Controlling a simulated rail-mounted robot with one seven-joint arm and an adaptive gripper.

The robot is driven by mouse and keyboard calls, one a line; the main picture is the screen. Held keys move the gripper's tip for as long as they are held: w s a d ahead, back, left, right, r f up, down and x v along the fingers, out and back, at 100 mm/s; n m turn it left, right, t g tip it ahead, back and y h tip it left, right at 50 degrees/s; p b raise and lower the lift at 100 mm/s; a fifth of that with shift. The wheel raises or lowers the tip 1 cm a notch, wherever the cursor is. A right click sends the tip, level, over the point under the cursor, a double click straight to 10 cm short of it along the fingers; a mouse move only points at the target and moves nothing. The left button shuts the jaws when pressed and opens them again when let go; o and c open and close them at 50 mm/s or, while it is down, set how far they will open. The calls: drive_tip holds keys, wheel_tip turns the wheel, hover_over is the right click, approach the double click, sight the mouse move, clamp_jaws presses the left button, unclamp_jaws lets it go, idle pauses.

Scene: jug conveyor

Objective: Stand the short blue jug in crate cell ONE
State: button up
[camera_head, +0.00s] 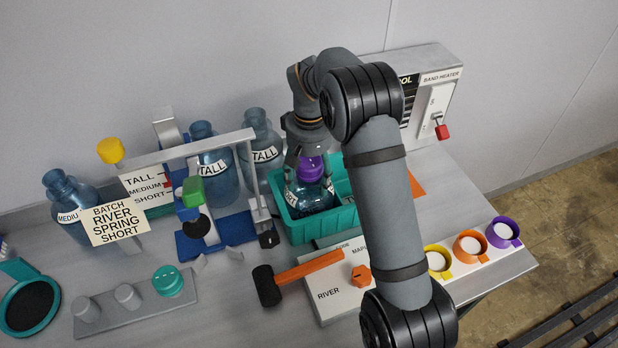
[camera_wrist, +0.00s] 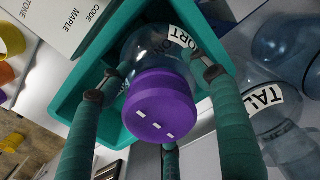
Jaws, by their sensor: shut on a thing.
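The short blue jug (camera_head: 312,197) is clear blue with a purple cap (camera_wrist: 160,105) and a label ending in "ORT". It is inside the teal crate (camera_head: 325,229), toward its left part in the head view, and looks roughly upright. My gripper (camera_head: 307,160) comes down from above with its teal fingers around the jug's shoulder below the cap, shut on it. The wrist view shows the fingers (camera_wrist: 155,85) on either side of the jug and the crate rim (camera_wrist: 66,105) around it.
Two tall jugs (camera_head: 217,172) stand behind a gauge frame, with a medium jug (camera_head: 70,200) farther left. A hammer (camera_head: 295,277) lies in front of the crate. A code panel (camera_head: 340,298) and coloured cups (camera_head: 470,247) are at right. A batch card reads "RIVER SPRING SHORT" (camera_head: 117,222).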

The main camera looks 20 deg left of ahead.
drive_tip(key=shift+f, duration=0.5)
drive_tip(key=o, duration=1.9)
wheel_tip(320, 180, up, 12)
drive_tip(key=shift+r, duration=0.15)
